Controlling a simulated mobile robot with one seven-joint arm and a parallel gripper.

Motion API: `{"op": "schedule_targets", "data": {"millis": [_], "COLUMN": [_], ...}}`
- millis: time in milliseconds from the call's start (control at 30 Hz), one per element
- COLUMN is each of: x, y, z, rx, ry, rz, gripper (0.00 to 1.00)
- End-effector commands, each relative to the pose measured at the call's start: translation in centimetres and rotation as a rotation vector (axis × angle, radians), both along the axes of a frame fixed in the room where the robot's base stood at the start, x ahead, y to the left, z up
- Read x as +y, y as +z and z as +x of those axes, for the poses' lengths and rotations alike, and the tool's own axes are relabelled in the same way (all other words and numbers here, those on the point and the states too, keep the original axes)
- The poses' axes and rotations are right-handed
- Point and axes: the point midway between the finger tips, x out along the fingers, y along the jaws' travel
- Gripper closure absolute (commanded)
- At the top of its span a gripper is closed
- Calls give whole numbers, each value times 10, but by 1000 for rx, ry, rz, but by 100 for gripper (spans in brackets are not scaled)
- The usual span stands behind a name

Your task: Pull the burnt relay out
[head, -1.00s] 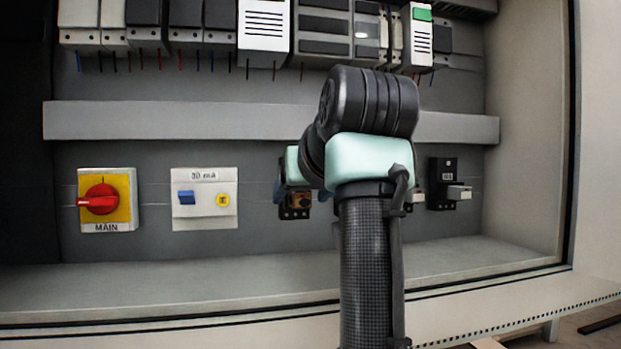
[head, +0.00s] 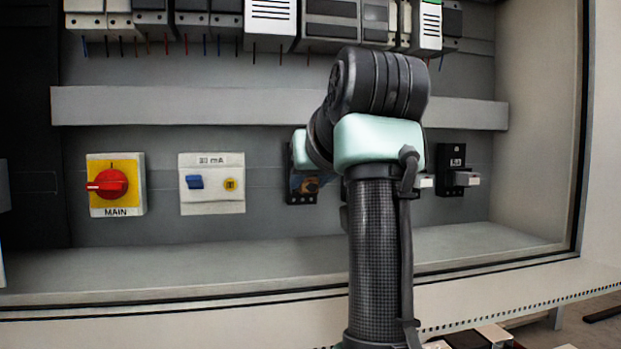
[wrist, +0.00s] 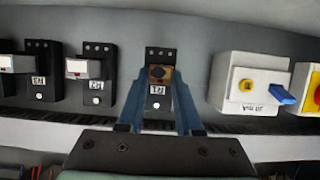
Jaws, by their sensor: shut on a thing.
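The burnt relay (wrist: 160,73), a small block with a brown, scorched face, is at the middle of the wrist view. It sits at its black socket (wrist: 159,52), which has a white label and a round white button. I cannot tell whether it is fully seated. My gripper (wrist: 160,80) has its two blue fingers shut on the relay, one on each side. In the head view my arm hides most of the gripper; the relay's brown face (head: 309,185) shows just left of it.
Other relays in black sockets (wrist: 99,75) stand beside it. In the head view, a residual-current switch (head: 212,184) and the red MAIN switch (head: 115,185) are to the left. A grey duct (head: 200,105) runs above, with a row of modules (head: 270,22) over it. A ledge (head: 200,265) lies below.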

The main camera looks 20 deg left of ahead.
Motion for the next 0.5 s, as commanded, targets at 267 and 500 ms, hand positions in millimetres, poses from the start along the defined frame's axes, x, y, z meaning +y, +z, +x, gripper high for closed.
{"op": "schedule_targets", "data": {"millis": [267, 500], "x": [0, -3], "y": [1, 1], "z": [-1, -5], "rx": [-2, -2], "ry": [0, 0], "rz": [2, 2], "gripper": [100, 100]}}
